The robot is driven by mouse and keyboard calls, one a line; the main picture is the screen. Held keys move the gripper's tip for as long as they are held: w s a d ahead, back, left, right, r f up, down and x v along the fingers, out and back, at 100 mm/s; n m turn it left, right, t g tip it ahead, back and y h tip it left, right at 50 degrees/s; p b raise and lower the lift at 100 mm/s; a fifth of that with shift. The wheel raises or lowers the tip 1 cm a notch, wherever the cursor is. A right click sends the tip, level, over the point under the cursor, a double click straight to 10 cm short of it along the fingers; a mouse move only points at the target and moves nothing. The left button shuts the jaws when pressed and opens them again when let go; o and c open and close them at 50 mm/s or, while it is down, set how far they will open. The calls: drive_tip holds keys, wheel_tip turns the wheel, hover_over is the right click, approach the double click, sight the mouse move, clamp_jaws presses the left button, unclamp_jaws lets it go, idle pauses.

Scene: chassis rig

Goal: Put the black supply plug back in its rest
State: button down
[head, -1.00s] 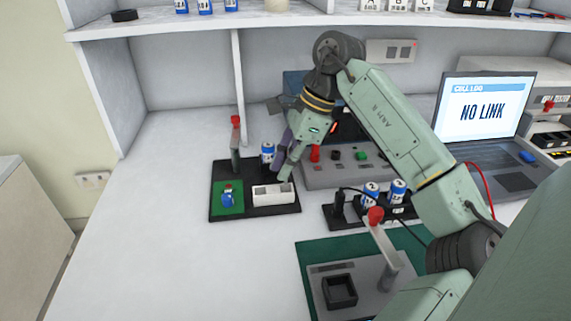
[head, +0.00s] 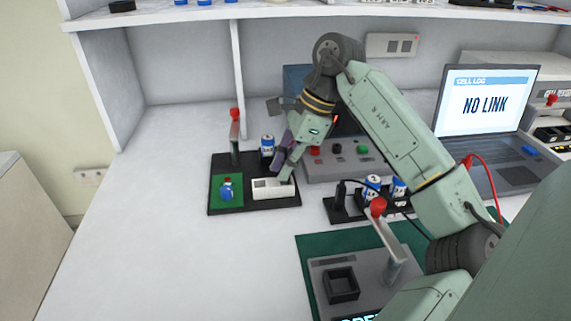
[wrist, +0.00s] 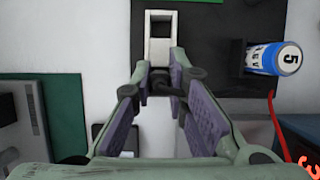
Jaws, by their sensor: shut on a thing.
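My gripper (wrist: 162,72) points down over the right end of a white block with open cells (head: 265,190), on the black tray at centre left. In the wrist view its fingertips flank the near end of the white block (wrist: 160,19), and they appear shut on it. One dark cell shows beyond the fingertips; the other end is hidden by the fingers.
The black tray (head: 245,207) also bears a green pad (head: 219,193) with a small blue piece, and a blue-white can (head: 267,145) stands close behind the block. Red-topped posts (head: 234,115) and (head: 378,207) stand nearby. The bench at left is clear. A laptop (head: 485,105) reads NO LINK.

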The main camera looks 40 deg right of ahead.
drive_tip(key=shift+f+b, duration=0.35)
drive_tip(key=shift+f, duration=0.15)
drive_tip(key=c, duration=1.5)
unclamp_jaws()
drive_tip(key=v, duration=1.2)
